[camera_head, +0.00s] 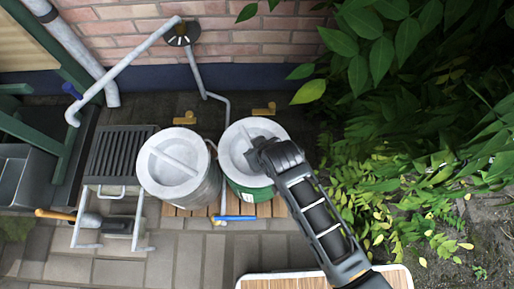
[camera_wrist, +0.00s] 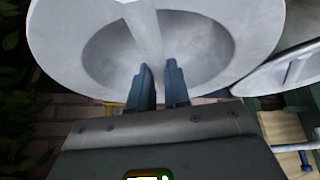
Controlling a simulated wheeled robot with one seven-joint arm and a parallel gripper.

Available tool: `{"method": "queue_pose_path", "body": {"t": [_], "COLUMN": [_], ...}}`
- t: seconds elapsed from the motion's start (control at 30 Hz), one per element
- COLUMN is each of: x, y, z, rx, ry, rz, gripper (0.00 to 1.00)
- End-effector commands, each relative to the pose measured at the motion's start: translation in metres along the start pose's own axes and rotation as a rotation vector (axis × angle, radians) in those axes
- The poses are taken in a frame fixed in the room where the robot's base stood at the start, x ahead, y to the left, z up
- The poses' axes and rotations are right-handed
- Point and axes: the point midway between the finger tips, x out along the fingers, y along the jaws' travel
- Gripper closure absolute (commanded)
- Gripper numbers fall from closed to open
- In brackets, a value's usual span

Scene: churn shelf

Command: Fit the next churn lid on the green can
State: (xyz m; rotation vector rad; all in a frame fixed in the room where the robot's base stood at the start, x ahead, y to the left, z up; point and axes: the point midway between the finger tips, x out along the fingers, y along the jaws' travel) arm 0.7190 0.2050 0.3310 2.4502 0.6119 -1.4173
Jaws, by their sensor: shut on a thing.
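The green can (camera_head: 247,194) stands on a wooden slatted stand, right of a grey can. A pale grey dished lid (camera_head: 235,150) with a crossbar is over the green can's mouth, covering it. I cannot tell whether it is seated or slightly above the rim. My gripper (camera_head: 262,152) reaches in from the lower right and is shut on the lid's crossbar. In the wrist view, the lid (camera_wrist: 205,45) fills the top, with the crossbar running between my two fingertips (camera_wrist: 161,75). My gripper and wrist hide part of the lid's right side.
The grey can (camera_head: 205,188) stands close at left with its own lid (camera_head: 165,165) on. A dark slatted rack (camera_head: 118,152) is farther left. A pipe and brick wall (camera_head: 250,40) lie behind. Leafy plants (camera_head: 400,150) crowd the right. A wooden board (camera_head: 285,281) is in front.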

Motion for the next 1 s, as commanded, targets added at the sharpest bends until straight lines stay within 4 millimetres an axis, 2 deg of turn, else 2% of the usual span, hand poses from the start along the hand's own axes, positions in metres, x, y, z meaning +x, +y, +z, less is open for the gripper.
{"method": "queue_pose_path", "body": {"t": [0.33, 0.37, 0.63, 0.87, 1.0], "x": [0.001, 0.001, 0.002, 0.002, -0.008], "y": [0.0, 0.0, 0.0, 0.0, 0.0], "z": [-0.001, -0.001, 0.0, 0.003, 0.001], "rx": [0.0, 0.0, 0.0, 0.0, 0.001], "ry": [0.004, 0.004, 0.001, -0.004, -0.002], "rz": [0.0, 0.0, 0.0, 0.0, 0.0], "gripper": [1.0, 0.8, 0.55, 0.53, 0.53]}}
